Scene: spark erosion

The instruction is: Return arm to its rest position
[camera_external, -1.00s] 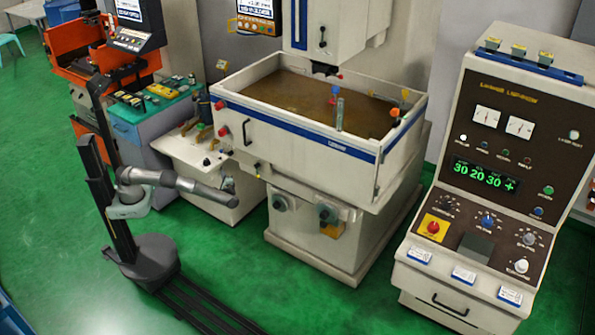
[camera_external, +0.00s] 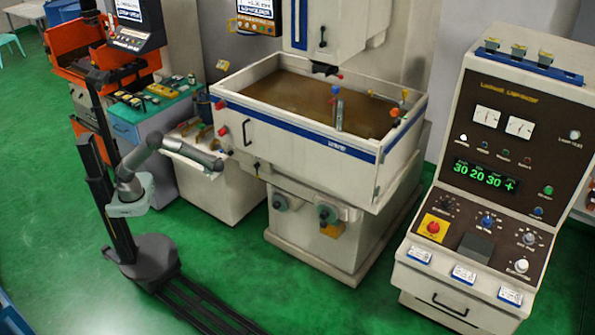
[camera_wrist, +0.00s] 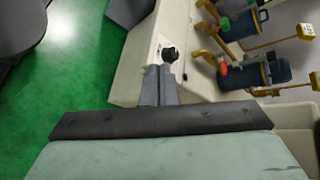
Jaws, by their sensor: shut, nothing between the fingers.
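My arm stands on its column at the left of the external view, bent at the elbow, with the forearm reaching right and slightly down. My gripper (camera_external: 226,152) is at the forearm's end, in front of the white side table (camera_external: 232,198) and left of the tank. In the wrist view my gripper (camera_wrist: 160,85) points up the picture with its fingers together and nothing held. A black knob (camera_wrist: 169,54) on the white table's face shows just beyond the fingertips; I cannot tell whether they touch it.
The spark erosion machine's tank (camera_external: 330,146) stands right of my gripper. Blue and yellow tools (camera_wrist: 240,22) stand on the white surface in the wrist view. The control console (camera_external: 500,170) is far right. Green floor (camera_external: 225,265) is clear around my rail (camera_external: 205,300).

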